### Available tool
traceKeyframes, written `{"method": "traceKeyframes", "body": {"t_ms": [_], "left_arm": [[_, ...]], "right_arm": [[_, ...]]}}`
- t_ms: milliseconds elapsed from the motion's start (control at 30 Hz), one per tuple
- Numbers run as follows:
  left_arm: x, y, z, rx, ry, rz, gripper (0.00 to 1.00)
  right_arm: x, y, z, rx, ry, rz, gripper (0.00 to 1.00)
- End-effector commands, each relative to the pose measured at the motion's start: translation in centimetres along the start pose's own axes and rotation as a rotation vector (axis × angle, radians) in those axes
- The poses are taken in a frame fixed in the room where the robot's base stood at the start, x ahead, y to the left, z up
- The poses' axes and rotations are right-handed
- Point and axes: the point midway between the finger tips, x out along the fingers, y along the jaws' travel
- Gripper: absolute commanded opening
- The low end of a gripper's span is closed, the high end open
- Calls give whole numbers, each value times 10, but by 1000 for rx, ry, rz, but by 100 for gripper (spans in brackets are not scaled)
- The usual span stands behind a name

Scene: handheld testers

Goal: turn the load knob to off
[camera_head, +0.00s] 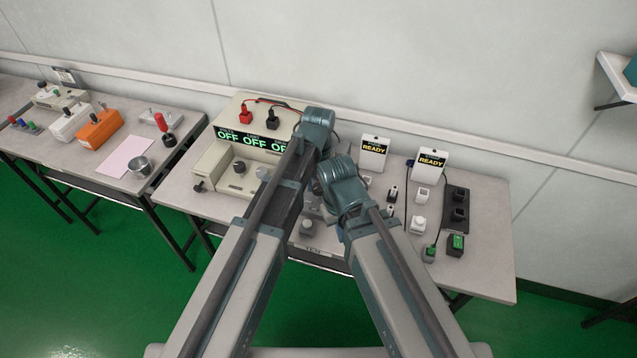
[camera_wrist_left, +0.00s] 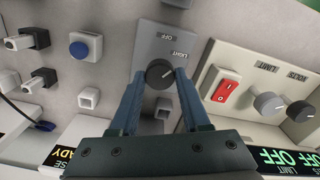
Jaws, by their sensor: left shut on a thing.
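In the left wrist view, a round black knob (camera_wrist_left: 160,74) with a white pointer mark sits on a grey plate (camera_wrist_left: 165,40) lettered OFF and LIGHT. The pointer lies toward the LIGHT side, not at OFF. My left gripper (camera_wrist_left: 161,78) is shut on this knob, one finger at each side. In the head view, my arms hide the knob and most of the left gripper. My right arm's wrist shows there, but its fingers are hidden.
Beside the knob plate stands the beige tester (camera_head: 215,158), with OFF displays, a red rocker switch (camera_wrist_left: 224,91), a grey LIMIT knob (camera_wrist_left: 268,103) and a black knob (camera_wrist_left: 300,110). Across from it are a blue button (camera_wrist_left: 79,49), sockets, plugs and READY displays (camera_head: 431,160).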

Motion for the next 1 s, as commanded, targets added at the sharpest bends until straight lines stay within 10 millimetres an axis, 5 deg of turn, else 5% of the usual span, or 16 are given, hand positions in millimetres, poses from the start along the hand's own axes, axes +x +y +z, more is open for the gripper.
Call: {"method": "traceKeyframes", "body": {"t_ms": [500, 1000], "left_arm": [[0, 0, 0, -447, 0, 0, 0], [0, 0, 0, -647, 0, 0, 0]], "right_arm": [[0, 0, 0, 0, 0, 0, 0], [0, 0, 0, 0, 0, 0, 0]]}}
